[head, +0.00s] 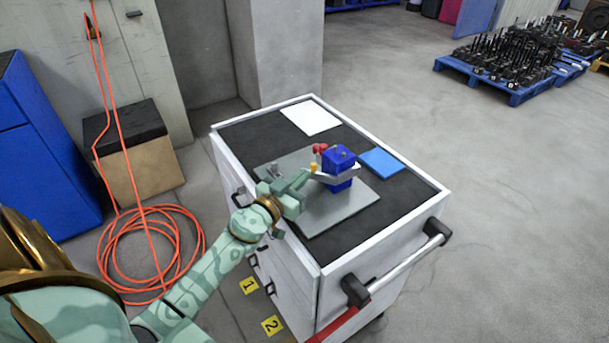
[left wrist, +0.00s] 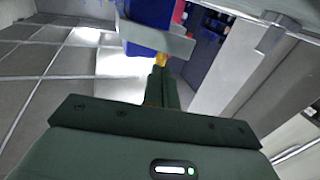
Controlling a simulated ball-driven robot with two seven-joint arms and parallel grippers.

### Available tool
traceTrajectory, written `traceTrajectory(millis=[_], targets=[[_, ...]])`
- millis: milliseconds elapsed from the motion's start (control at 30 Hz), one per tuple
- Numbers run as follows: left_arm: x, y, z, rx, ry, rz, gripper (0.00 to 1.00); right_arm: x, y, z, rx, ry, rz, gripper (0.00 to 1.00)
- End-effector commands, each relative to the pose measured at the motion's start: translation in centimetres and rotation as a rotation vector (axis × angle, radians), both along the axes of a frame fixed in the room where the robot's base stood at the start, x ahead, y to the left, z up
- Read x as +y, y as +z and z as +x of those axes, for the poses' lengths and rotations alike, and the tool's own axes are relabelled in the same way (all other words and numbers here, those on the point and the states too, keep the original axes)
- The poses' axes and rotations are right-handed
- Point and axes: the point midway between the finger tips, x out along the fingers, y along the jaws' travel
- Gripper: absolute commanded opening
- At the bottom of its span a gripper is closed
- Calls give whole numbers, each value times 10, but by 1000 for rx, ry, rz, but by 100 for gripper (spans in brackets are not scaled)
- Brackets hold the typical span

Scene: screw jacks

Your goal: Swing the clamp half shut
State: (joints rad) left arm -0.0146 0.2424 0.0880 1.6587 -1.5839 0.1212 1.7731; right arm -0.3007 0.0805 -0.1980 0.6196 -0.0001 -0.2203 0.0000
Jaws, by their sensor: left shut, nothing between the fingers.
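A blue block (head: 339,158) stands on a grey plate (head: 345,205) on top of the cart. A light grey clamp bar (head: 340,175) lies across the block's near side, with a yellow tip (head: 313,167) at its left end and red knobs (head: 319,148) behind. My left gripper (head: 303,180) is shut and empty, just left of the yellow tip. In the left wrist view, the shut fingers (left wrist: 162,82) point at the yellow tip (left wrist: 161,59), below the grey bar (left wrist: 155,38) and blue block (left wrist: 148,12). I cannot tell whether they touch. My right gripper is not in view.
The cart (head: 400,238) has a dark top with a white sheet (head: 310,117) and a blue pad (head: 381,162). An orange hose (head: 150,250) lies coiled on the floor at left.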

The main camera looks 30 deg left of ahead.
Motion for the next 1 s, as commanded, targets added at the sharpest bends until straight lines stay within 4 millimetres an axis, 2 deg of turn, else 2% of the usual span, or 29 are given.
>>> traceTrajectory(millis=[100, 233, 1000], targets=[[-1, -1, 11, 0, -1, 1, 0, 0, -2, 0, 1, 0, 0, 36], [-1, 0, 16, 1, -1, 1, 0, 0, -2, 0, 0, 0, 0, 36], [4, -1, 20, 1, -77, 1, 0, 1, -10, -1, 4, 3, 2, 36]])
